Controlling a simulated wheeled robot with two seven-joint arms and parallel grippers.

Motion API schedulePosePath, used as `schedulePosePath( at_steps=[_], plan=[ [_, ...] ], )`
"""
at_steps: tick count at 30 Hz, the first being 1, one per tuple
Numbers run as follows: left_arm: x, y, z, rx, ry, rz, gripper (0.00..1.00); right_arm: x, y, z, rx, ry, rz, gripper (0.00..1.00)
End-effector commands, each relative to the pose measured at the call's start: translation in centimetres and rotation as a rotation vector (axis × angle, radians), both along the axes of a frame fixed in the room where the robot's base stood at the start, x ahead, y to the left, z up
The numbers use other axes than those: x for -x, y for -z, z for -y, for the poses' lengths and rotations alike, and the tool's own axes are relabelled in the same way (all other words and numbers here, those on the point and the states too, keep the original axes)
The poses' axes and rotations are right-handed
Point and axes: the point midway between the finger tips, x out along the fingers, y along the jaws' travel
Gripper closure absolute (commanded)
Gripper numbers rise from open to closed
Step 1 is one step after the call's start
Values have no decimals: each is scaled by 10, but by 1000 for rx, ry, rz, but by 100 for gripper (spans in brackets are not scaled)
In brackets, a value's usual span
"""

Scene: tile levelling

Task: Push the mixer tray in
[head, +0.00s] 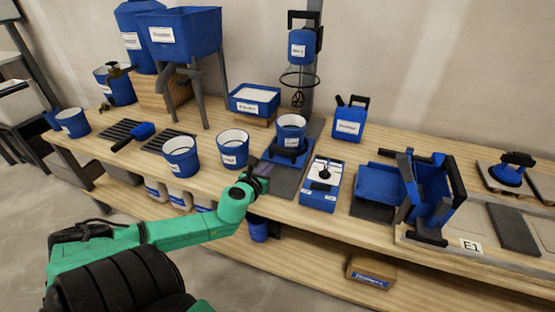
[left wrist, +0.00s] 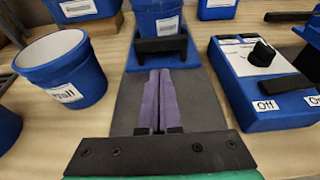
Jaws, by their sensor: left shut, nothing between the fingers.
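The mixer tray (head: 275,158) is a blue sliding plate with a black handle, under the mixer at the middle of the bench. A blue bucket (head: 291,128) with a white rim stands on it. In the left wrist view the tray's black handle (left wrist: 162,48) is straight ahead, in front of the bucket (left wrist: 158,15). My left gripper (head: 260,172) is shut and empty, over the grey base plate (left wrist: 205,100). Its purple fingertips (left wrist: 158,85) point at the handle and are close to it; I cannot tell whether they touch. My right gripper is not in view.
The mixer head (head: 303,45) with its whisk hangs on a column above the bucket. A blue control box (head: 320,185) with a black knob stands to the right. Blue buckets (head: 233,149) stand to the left on the wooden bench (head: 215,186).

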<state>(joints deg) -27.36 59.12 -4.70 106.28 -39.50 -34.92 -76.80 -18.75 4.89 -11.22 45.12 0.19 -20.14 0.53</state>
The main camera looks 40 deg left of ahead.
Motion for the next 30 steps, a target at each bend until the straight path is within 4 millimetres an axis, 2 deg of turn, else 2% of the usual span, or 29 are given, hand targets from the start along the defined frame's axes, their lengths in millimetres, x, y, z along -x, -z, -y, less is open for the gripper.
schedulePosePath(
  at_steps=[7,12,16,26,30],
  plan=[
    [-44,15,-15,2,-2,6,100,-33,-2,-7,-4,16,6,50],
    [-68,13,-24,2,-2,4,100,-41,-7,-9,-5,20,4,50],
    [-76,13,-26,2,-1,2,100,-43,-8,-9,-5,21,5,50],
    [-77,13,-27,2,-1,0,100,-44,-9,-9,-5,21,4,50],
    [-85,12,-29,3,-1,2,100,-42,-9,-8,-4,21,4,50]
  ],
)
